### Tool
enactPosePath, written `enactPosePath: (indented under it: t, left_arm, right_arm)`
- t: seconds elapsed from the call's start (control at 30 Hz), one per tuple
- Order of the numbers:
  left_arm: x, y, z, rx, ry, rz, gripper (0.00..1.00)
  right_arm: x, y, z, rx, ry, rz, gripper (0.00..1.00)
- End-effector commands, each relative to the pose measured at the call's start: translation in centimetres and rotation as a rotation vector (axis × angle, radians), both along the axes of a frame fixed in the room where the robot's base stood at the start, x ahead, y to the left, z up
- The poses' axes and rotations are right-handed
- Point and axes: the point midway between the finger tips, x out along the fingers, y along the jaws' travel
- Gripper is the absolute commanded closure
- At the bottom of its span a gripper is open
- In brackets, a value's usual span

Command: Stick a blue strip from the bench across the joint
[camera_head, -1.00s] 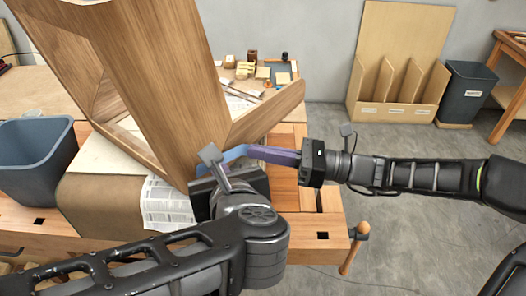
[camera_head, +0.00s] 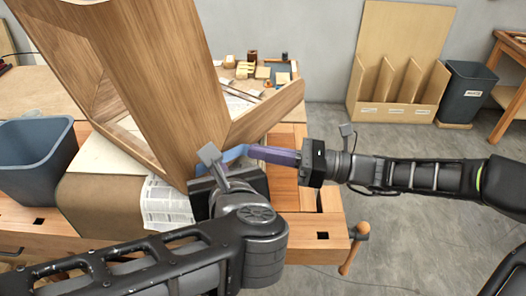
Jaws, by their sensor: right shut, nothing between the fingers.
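A bent wooden lamination (camera_head: 150,70) stands tilted on the bench (camera_head: 300,222), with a second wooden piece (camera_head: 268,112) meeting it low down at a joint. A short length of blue strip (camera_head: 234,153) shows at that joint, partly hidden behind my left gripper. My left gripper (camera_head: 208,182) is at the foot of the lamination; its fingertips are hidden, so its opening cannot be seen. My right gripper (camera_head: 270,155) reaches in from the right with its purple-grey fingers shut, their tips close to the blue strip. I cannot tell whether they touch it.
A blue-grey bin (camera_head: 38,160) stands on the bench at left. Printed paper (camera_head: 165,205) lies below the lamination. Small blocks (camera_head: 263,72) and tools sit at the back. A vise handle (camera_head: 353,248) sticks out at the front right. Open floor lies right.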

Motion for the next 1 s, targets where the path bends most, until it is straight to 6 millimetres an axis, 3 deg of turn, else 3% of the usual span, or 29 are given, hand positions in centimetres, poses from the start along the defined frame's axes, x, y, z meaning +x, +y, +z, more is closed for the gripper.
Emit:
enactPosePath:
  t: [0.37,0.63,1.0]
  left_arm:
    - [0.04,0.16,-0.04,0.001,0.001,0.005,1.00]
    - [0.03,0.16,-0.04,0.000,0.001,0.004,1.00]
    - [0.03,0.15,0.15,0.000,0.001,0.004,1.00]
  right_arm:
    - [0.00,-0.01,-0.01,0.000,0.000,0.000,0.99]
    - [0.00,0.00,-0.01,0.000,0.000,0.000,0.77]
    - [-0.11,-0.20,0.05,-0.001,0.000,-0.001,0.76]
